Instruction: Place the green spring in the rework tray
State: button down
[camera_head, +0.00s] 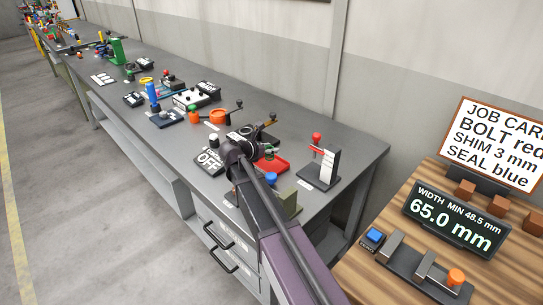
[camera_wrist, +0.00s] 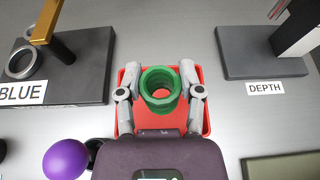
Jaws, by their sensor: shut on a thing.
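The green spring (camera_wrist: 160,87) is held between the two fingers of my gripper (camera_wrist: 160,90) in the wrist view, its open top facing the camera. My gripper is shut on it. The red tray (camera_wrist: 127,78) shows behind and around the spring in the wrist view, so the spring is over it; whether it touches the tray floor I cannot tell. In the head view the red tray (camera_head: 279,164) is on the grey bench, partly hidden by my arm and gripper. A little green of the spring (camera_head: 269,154) shows there at the tray's left side.
A dark block labelled DEPTH (camera_wrist: 262,52) lies right of the tray, and a plate labelled BLUE (camera_wrist: 75,70) with a ring and brass arm lies left. A purple ball knob (camera_wrist: 66,159) is near the lower left. An olive block (camera_wrist: 283,166) is at lower right.

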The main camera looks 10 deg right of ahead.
aim_at(266, 155)
jog(key=shift+w+d+f, duration=0.2)
jog(key=shift+w+f, duration=0.05)
jog(key=shift+w, duration=0.15)
jog(key=shift+s+f+b, duration=0.1)
jog(key=shift+f+b, duration=1.5)
jog(key=shift+b, duration=0.2)
jog(key=shift+f, duration=0.1)
jog(key=shift+c, duration=1.2)
grip_release()
jog(key=shift+r, duration=0.2)
jog(key=shift+s+a+r, duration=0.1)
jog(key=shift+a, duration=0.1)
jog(key=p+v, duration=0.4)
jog(key=v, duration=0.5)
jog(key=shift+s+a+r, duration=0.2)
jog(key=shift+a, duration=0.05)
jog(key=shift+p+v, duration=0.35)
jog(key=shift+v, duration=0.55)
jog(key=shift+f, duration=0.1)
